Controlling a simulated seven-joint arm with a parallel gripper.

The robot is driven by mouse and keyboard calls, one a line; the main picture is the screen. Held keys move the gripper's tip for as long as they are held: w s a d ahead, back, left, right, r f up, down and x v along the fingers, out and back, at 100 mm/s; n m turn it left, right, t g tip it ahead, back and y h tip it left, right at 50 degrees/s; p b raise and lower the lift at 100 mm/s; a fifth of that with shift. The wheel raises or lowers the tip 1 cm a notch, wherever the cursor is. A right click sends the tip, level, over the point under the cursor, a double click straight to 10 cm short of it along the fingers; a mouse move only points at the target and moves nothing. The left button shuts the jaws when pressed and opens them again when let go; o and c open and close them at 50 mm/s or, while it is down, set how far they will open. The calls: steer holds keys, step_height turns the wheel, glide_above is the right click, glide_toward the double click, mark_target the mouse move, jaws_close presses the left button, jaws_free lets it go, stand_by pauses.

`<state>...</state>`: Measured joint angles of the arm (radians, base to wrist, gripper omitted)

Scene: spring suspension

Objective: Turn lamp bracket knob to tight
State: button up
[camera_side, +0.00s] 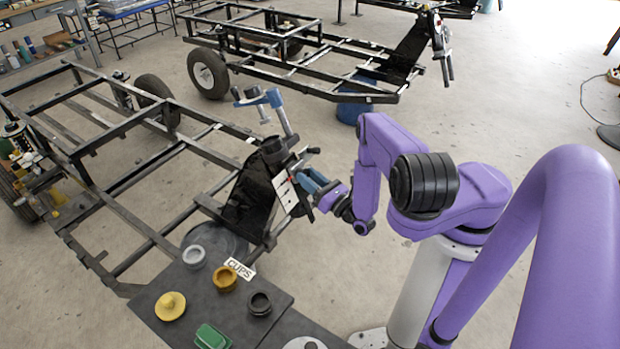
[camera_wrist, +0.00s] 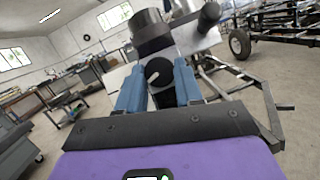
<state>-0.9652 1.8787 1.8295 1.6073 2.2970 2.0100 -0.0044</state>
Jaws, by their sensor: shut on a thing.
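The lamp bracket knob (camera_wrist: 158,72) is a dark round knob with a white pointer line, in the middle of the wrist view. The pointer lies slanted, nearly level. My gripper (camera_wrist: 159,84) has one blue finger on each side of the knob and is shut on it. In the side view my gripper (camera_side: 311,183) reaches in from the right to the front of the bracket (camera_side: 286,192), a light plate on the black frame's steering post. The knob is hidden there by the fingers. Any tight or loose marks are too small to read.
A black cylindrical part (camera_wrist: 148,24) and a dark handle (camera_wrist: 209,13) stand just above the knob. A dark table (camera_side: 228,303) with several coloured cups is in the side view's foreground. Black vehicle frames (camera_side: 125,120) fill the left and back. Open floor lies at right.

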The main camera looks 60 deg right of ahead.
steer(key=shift+m+g+h, duration=0.3)
steer(key=shift+m+h, duration=0.6)
steer(key=shift+m, duration=0.2)
steer(key=o, duration=1)
steer(key=shift+o, duration=0.2)
steer(key=shift+n+y, duration=0.3)
steer(key=shift+d+n+t+y, duration=0.1)
steer(key=shift+n+t+y, duration=0.4)
steer(key=shift+n+y, duration=0.85)
steer(key=shift+n, duration=0.95)
steer(key=shift+d+n+y, duration=0.2)
steer(key=shift+n+y, duration=1.75)
steer(key=shift+n, duration=0.45)
